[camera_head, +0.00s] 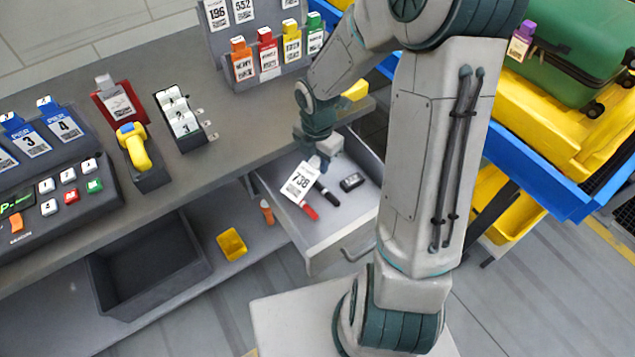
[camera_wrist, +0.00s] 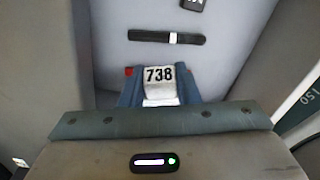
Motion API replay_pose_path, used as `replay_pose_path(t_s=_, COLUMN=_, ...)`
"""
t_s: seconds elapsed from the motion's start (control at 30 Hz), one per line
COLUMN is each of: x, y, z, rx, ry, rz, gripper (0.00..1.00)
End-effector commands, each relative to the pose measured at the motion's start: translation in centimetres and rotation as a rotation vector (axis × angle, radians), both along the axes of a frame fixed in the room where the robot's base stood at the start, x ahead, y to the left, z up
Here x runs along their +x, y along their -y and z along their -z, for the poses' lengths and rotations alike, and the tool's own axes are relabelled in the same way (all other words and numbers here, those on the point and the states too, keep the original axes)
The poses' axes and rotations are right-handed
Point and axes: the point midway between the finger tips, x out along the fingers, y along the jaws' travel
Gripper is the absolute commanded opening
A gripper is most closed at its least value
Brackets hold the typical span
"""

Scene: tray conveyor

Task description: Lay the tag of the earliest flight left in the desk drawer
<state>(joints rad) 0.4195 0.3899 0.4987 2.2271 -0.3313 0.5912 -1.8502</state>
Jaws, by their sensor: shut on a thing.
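A white tag marked 738 (camera_head: 300,181) hangs over the open desk drawer (camera_head: 335,237). My gripper (camera_head: 322,162) is shut on this tag, inside the drawer's outline. In the wrist view the tag (camera_wrist: 159,80) sits between the fingers, its number facing the camera. I cannot tell whether the tag touches the drawer floor. In the drawer lie a black marker (camera_head: 327,194), a red item (camera_head: 309,211) and a small black device (camera_head: 352,182). The marker (camera_wrist: 166,38) also shows ahead of the fingers in the wrist view.
A rack of tags (camera_head: 266,54) stands at the back of the desk. A yellow scanner (camera_head: 133,146) and a flip-number block (camera_head: 181,119) stand to its left. A dark bin (camera_head: 150,265) is on the lower shelf. A green suitcase (camera_head: 570,50) lies on the conveyor at right.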

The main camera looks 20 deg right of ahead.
Motion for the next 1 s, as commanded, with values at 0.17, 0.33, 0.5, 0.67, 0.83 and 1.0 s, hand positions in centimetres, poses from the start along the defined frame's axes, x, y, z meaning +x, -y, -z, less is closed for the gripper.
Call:
replay_pose_path(t_s=0.17, x=-0.1, y=-0.3, z=3.8, rx=0.001, ry=-0.006, rz=-0.008, gripper=0.02)
replay_pose_path(t_s=0.33, x=0.0, y=-0.2, z=5.4, rx=0.0, ry=-0.003, rz=-0.005, gripper=0.02)
replay_pose_path(t_s=0.5, x=-0.1, y=-0.2, z=7.2, rx=0.001, ry=-0.004, rz=-0.004, gripper=0.02)
replay_pose_path(t_s=0.67, x=-0.1, y=0.0, z=9.1, rx=0.0, ry=-0.004, rz=-0.001, gripper=0.02)
replay_pose_path(t_s=0.83, x=-0.1, y=0.0, z=9.1, rx=0.0, ry=-0.004, rz=0.001, gripper=0.02)
replay_pose_path(t_s=1.0, x=-0.2, y=0.1, z=9.6, rx=0.0, ry=-0.005, rz=0.001, gripper=0.02)
